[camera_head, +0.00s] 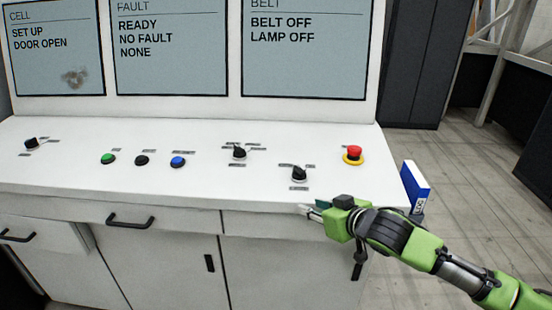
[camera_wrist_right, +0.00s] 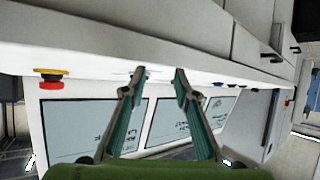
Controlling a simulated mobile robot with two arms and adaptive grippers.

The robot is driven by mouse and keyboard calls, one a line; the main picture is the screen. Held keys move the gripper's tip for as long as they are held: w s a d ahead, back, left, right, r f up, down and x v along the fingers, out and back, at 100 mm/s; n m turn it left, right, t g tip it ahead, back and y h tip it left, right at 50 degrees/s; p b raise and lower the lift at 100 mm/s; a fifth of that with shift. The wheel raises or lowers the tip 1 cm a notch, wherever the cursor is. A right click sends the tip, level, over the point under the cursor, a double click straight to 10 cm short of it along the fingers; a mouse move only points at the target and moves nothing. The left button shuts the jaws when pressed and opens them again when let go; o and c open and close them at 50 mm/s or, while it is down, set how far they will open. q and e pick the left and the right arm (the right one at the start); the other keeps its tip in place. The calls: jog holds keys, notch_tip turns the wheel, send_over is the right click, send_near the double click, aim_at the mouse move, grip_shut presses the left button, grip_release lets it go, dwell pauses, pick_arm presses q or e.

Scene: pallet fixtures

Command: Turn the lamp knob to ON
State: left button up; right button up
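Three black rotary knobs stand on the white console: one at the far left (camera_head: 31,143), one in the middle (camera_head: 239,152) and one at the right (camera_head: 299,174). Their small labels are too blurred to read, so I cannot tell by label which is the lamp knob. The right-hand screen (camera_head: 304,50) reads BELT OFF and LAMP OFF. My right gripper (camera_head: 306,210) is at the console's front edge, just nearer than the right knob and apart from it. In the wrist view its two fingers (camera_wrist_right: 159,72) are apart with nothing between them. My left gripper is out of view.
A red emergency button on a yellow ring (camera_head: 353,154) stands right of the right knob; it also shows in the wrist view (camera_wrist_right: 50,74). Green (camera_head: 108,159), black (camera_head: 142,160) and blue (camera_head: 178,161) buttons are further left. A blue-and-white binder (camera_head: 415,186) is at the right end.

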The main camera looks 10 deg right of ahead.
aim_at(300, 169)
jog(key=w+d+r+t, duration=0.1)
jog(key=w+d+r, duration=0.25)
jog(key=r, duration=0.45)
jog(key=shift+m, duration=0.3)
jog(key=p+x, duration=0.1)
jog(key=x, duration=0.3)
jog(key=p+x, duration=0.2)
jog(key=x, duration=0.2)
jog(key=p+x, duration=0.1)
jog(key=x, duration=0.3)
jog(key=shift+w+a+f, duration=0.1)
jog(key=shift+a+f, duration=0.15)
jog(key=shift+f, duration=0.15)
jog(key=shift+c, duration=0.4)
grip_shut()
